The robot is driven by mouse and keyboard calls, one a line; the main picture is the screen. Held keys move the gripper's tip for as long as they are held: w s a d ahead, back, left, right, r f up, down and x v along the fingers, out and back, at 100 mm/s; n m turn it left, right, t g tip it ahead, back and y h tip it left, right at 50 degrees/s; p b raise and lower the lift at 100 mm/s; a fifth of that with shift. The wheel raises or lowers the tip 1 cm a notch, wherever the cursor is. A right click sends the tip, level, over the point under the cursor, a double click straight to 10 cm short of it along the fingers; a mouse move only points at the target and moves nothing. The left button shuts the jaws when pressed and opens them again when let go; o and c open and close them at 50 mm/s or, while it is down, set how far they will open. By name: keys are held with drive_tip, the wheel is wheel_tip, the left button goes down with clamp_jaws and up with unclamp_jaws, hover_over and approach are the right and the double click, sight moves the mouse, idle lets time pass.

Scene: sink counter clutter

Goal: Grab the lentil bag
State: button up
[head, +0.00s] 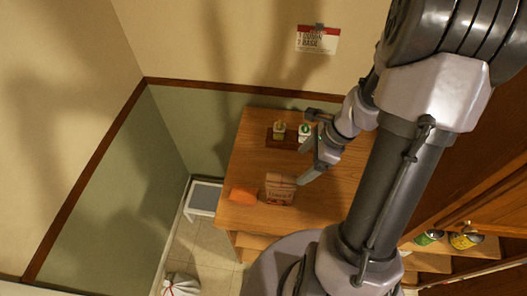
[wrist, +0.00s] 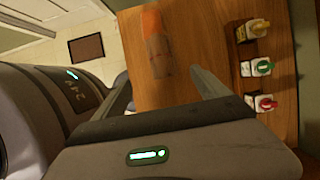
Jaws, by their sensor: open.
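The lentil bag, as far as I can tell, is the small brown paper bag (head: 280,189) with printed text, upright near the front edge of the wooden counter (head: 250,150). Its print is too small to read surely. In the wrist view the bag (wrist: 160,57) shows ahead, between the directions of the two fingers. My gripper (head: 306,148) is open and empty, above the counter just behind and to the right of the bag in the head view. In the wrist view its fingers (wrist: 162,78) are spread apart, with no clear contact with the bag.
An orange item (head: 243,195) lies close left of the bag. Small bottles, including a yellow-capped one (wrist: 251,30), a green-capped one (wrist: 256,67) and a red-capped one (wrist: 260,103), stand at the counter's back. Cans (head: 464,241) sit lower right.

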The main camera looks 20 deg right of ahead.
sight(290, 177)
drive_tip(key=b+x, duration=0.2)
drive_tip(key=x, duration=0.7)
drive_tip(key=shift+s+d+f, duration=0.1)
drive_tip(key=shift+f, duration=0.05)
drive_tip(key=shift+f+b, duration=0.25)
drive_tip(key=shift+b, duration=0.05)
drive_tip(key=x, duration=0.2)
drive_tip(key=w+b+x, duration=0.1)
drive_tip(key=x, duration=0.2)
drive_tip(key=shift+r, duration=0.15)
drive_tip(key=shift+s+r, duration=0.15)
drive_tip(key=shift+s, duration=0.05)
drive_tip(key=shift+w, duration=0.1)
clamp_jaws()
drive_tip(key=shift+r, duration=0.1)
